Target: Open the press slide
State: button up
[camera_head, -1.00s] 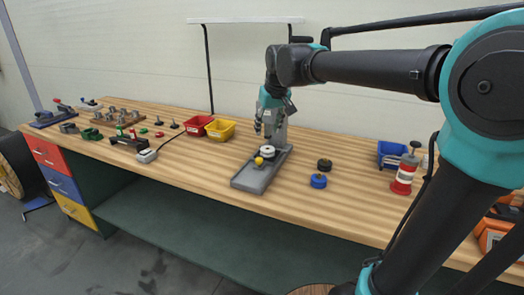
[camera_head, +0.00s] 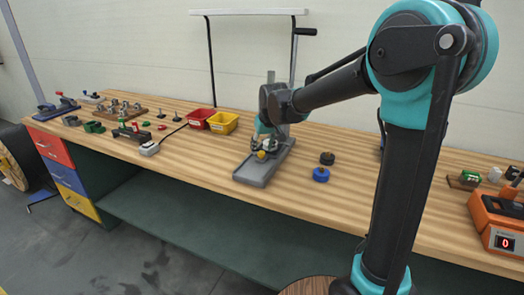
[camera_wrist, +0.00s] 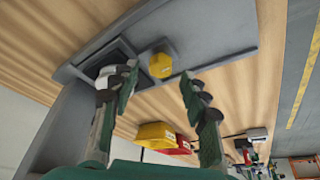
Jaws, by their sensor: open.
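The press has a grey base (camera_head: 252,172) on the wooden bench, with an upright post (camera_head: 271,76) behind. A yellow knob (camera_head: 262,155) sits on the base; it also shows in the wrist view (camera_wrist: 160,65). A white round part (camera_wrist: 103,76) lies beside the knob in a square frame, partly hidden by a finger. My gripper (camera_wrist: 160,82) is open, its two fingers on either side of the yellow knob in the picture. I cannot tell whether they touch it. In the head view my gripper (camera_head: 266,141) is low over the press and partly hides it.
Red (camera_head: 200,118) and yellow (camera_head: 223,123) bins stand behind left of the press. Blue (camera_head: 321,175) and black (camera_head: 327,158) round parts lie to its right. An orange device (camera_head: 497,224) is at the far right.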

jog(key=shift+x, duration=0.9)
grip_shut()
